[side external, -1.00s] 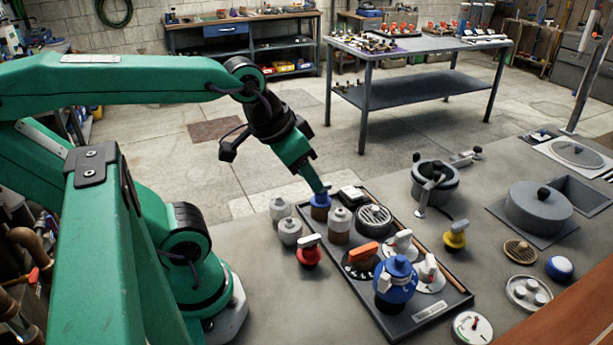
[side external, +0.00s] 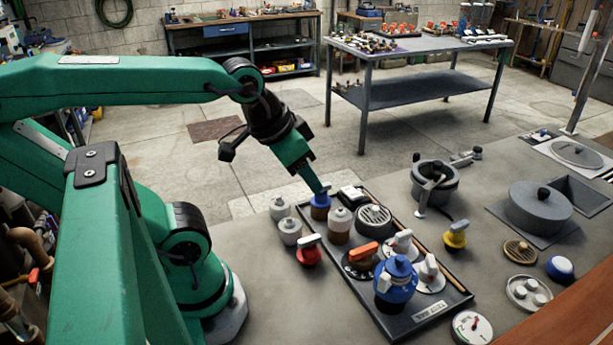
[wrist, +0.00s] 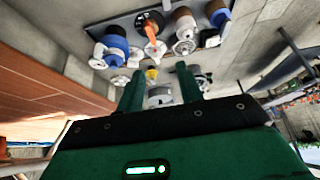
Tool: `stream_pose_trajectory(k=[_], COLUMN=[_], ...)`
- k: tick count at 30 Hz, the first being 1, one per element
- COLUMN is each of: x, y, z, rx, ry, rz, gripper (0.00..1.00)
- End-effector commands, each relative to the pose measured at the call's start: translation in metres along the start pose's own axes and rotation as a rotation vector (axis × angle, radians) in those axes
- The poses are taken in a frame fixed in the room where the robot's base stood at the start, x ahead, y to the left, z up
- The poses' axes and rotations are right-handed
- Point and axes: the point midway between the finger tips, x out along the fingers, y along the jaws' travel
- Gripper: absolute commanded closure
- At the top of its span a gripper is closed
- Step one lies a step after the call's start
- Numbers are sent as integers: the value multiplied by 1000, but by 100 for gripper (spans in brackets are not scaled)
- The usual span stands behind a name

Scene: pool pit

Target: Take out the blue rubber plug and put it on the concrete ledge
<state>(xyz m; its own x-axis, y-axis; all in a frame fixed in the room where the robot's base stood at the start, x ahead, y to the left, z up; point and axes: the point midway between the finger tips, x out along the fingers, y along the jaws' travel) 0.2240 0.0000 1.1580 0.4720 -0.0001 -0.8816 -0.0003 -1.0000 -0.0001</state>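A blue-topped piece with a brown lower part (side external: 320,202), apparently the blue plug, stands at the far left end of the dark tray (side external: 455,306). It also shows at the top right of the wrist view (wrist: 222,17). My gripper (side external: 324,190) overlaps the top of the plug in the side view. In the wrist view my two green fingers (wrist: 158,80) are apart with nothing held between them, and the plug is off to their upper right. Contact cannot be told. The grey concrete surface (side external: 265,255) spreads around the tray.
A grey-capped bottle (side external: 339,225) stands beside the plug. Two pale caps (side external: 290,230), a red valve (side external: 308,251), an orange handle (side external: 363,252) and a large blue valve (side external: 396,280) are close by. A yellow valve (side external: 455,235) and a blue dome (side external: 560,267) stand right. Concrete at front left is clear.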

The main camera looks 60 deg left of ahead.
Motion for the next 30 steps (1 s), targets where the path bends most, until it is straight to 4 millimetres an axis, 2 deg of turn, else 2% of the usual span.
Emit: stream_pose_trajectory(k=[5,9,20,30], x=[0,0,1,15], y=[0,0,-1,-18], z=[0,0,-1,-20], rx=[0,0,1,24], ry=[0,0,-4,-80], rz=[0,0,-2,-29], gripper=[64,44,44,44])
